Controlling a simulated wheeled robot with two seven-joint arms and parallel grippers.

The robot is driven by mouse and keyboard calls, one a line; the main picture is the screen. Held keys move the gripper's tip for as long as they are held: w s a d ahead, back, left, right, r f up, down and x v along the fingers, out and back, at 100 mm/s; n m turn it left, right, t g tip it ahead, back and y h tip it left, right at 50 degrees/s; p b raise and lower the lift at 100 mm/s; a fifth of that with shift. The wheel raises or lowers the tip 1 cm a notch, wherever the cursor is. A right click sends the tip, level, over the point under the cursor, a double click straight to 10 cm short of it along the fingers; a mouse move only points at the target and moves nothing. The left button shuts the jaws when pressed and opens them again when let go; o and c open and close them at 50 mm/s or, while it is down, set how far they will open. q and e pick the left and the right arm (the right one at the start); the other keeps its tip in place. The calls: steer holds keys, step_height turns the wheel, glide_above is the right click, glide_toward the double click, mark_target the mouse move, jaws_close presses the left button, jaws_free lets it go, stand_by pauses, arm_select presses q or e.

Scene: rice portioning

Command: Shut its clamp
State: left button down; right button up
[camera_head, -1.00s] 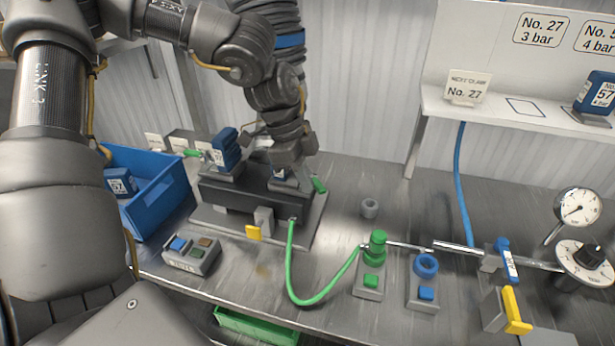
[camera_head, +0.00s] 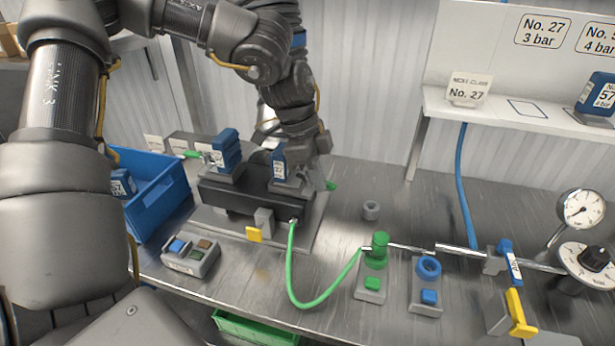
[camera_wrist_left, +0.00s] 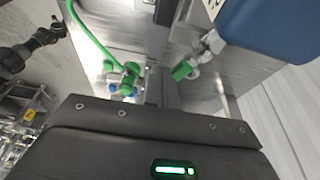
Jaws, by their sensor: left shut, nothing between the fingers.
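A dark fixture (camera_head: 240,197) on a grey base holds two blue blocks, one at its left end (camera_head: 226,149) and one marked 27 at its right end (camera_head: 279,165). A green-tipped clamp handle (camera_head: 191,154) sticks out left of the left block. Another green tip (camera_head: 331,186) shows right of the 27 block, partly behind my left gripper (camera_head: 321,180). That gripper is shut and empty, low beside the right block. The left wrist view shows the green tip (camera_wrist_left: 182,70) close ahead of the gripper (camera_wrist_left: 160,92). Whether they touch is unclear. A dark arm end (camera_wrist_left: 42,38), probably my right gripper, is small there.
A blue bin (camera_head: 160,192) stands left of the fixture. A green hose (camera_head: 303,304) runs from the fixture to a green fitting (camera_head: 377,250). A blue ring stand (camera_head: 427,268), a yellow lever (camera_head: 519,314) and a gauge (camera_head: 583,209) stand to the right. A shelf (camera_head: 480,108) is behind.

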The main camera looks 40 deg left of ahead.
arm_select(q)
steer(key=shift+w+d+f+b, duration=0.1)
steer(key=shift+w+d+b, duration=0.05)
steer(key=shift+w, duration=0.3)
steer(key=shift+w+d+f+b, duration=0.1)
steer(key=shift+w+d+b, duration=0.05)
steer(key=shift+w, duration=0.3)
steer(key=shift+w+a+f, duration=0.1)
steer(key=shift+w, duration=0.05)
step_height(320, 180, up, 8)
steer(key=s+d+p, duration=0.1)
steer(key=p, duration=0.2)
steer(key=shift+f, duration=0.25)
